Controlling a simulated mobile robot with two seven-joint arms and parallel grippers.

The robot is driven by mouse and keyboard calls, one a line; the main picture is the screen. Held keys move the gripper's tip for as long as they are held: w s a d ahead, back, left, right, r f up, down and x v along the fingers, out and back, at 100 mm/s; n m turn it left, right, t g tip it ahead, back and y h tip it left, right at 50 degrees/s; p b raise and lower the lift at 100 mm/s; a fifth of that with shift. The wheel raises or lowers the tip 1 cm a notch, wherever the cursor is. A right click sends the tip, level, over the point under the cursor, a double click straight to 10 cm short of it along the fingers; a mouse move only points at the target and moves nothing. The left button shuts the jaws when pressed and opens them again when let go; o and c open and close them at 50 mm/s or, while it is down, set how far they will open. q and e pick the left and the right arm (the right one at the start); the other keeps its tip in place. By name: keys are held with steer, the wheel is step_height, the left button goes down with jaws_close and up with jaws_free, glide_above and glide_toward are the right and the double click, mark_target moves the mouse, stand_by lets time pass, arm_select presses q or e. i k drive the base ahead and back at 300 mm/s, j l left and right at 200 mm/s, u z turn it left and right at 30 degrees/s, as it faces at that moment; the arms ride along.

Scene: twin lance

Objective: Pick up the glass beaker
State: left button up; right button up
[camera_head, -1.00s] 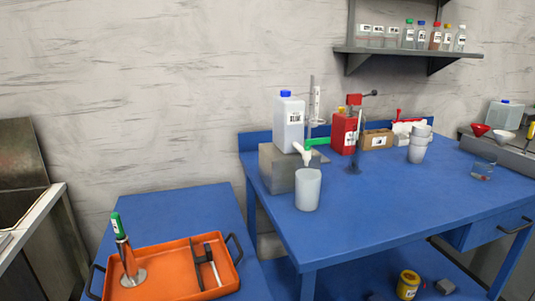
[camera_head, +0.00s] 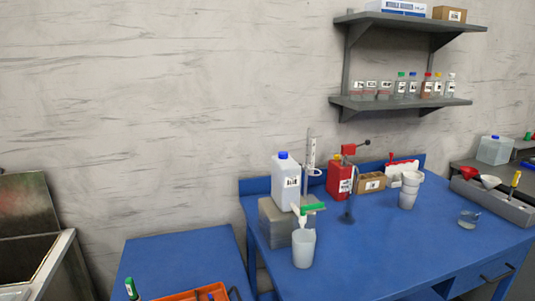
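A small clear glass beaker (camera_head: 469,218) stands upright at the right part of the blue table (camera_head: 400,250). I cannot tell whether this vessel is glass or plastic. Neither of my grippers is in view.
The jug stands on a grey block (camera_head: 272,222). Behind are a red can (camera_head: 339,176), a brown box (camera_head: 371,183) and stacked white cups (camera_head: 409,189). A grey tray with funnels (camera_head: 495,202) is right of the beaker. The table's middle is clear.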

mark_target(470, 213)
steer(key=z, duration=1.35)
steer(key=i+l+u, duration=0.1)
steer(key=i+l, duration=0.65)
